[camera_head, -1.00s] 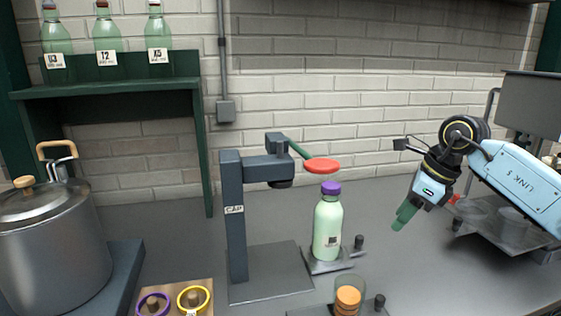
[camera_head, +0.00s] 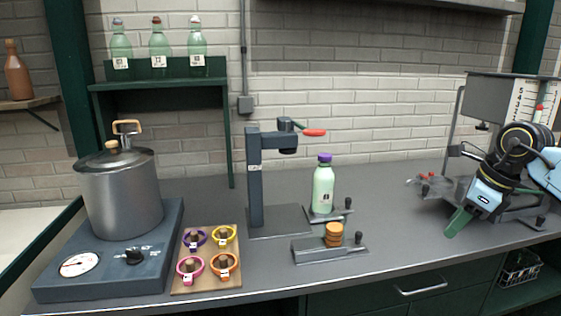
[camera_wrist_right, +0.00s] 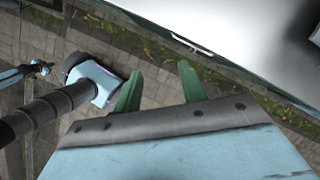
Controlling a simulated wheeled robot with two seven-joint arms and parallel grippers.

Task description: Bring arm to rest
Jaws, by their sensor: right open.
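My right gripper (camera_head: 458,222) hangs at the right of the counter in the head view, its green fingers pointing down and left, with nothing seen in it. In the right wrist view the green fingers (camera_wrist_right: 160,85) are apart with nothing between them, above a paved floor. My left gripper is not in view in the head view.
A capping stand (camera_head: 256,185) with a red lever, a green bottle (camera_head: 323,190) with a purple cap and a clamp fixture holding orange discs (camera_head: 334,236) stand mid-counter. A steel pot (camera_head: 122,195) and a ring board (camera_head: 208,283) are left. A grey hopper (camera_head: 492,100) is behind my right arm.

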